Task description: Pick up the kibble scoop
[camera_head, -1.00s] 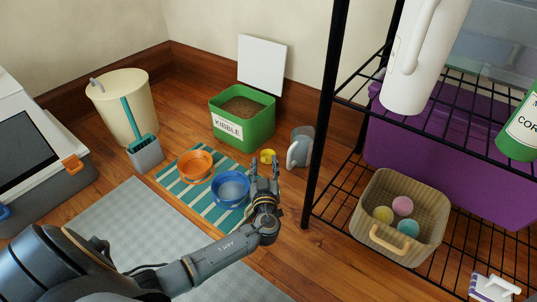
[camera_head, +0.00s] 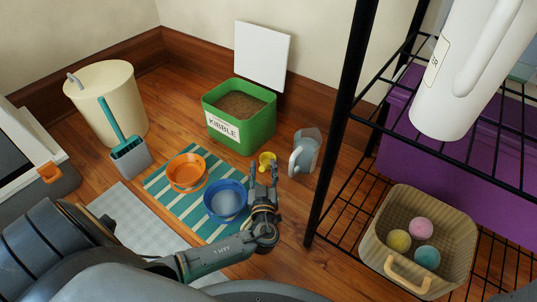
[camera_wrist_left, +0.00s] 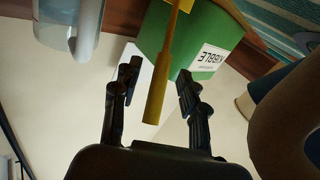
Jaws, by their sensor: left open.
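The yellow kibble scoop (camera_head: 266,160) is on the floor side of the green kibble bin, just beyond my left gripper in the head view. My left gripper (camera_head: 263,178) is open, its fingers pointing toward the scoop. In the left wrist view the scoop's yellow handle (camera_wrist_left: 157,95) runs between the two open fingers of the left gripper (camera_wrist_left: 159,80), with a gap on each side. The scoop's bowl is cut off by the top edge there. My right gripper is in neither view.
The green kibble bin (camera_head: 250,137) stands behind the scoop, its white lid raised. A grey jug (camera_head: 309,150) stands close right. Orange (camera_head: 187,187) and blue (camera_head: 207,200) bowls sit on a striped mat to the left. A black wire shelf (camera_head: 330,190) rises on the right.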

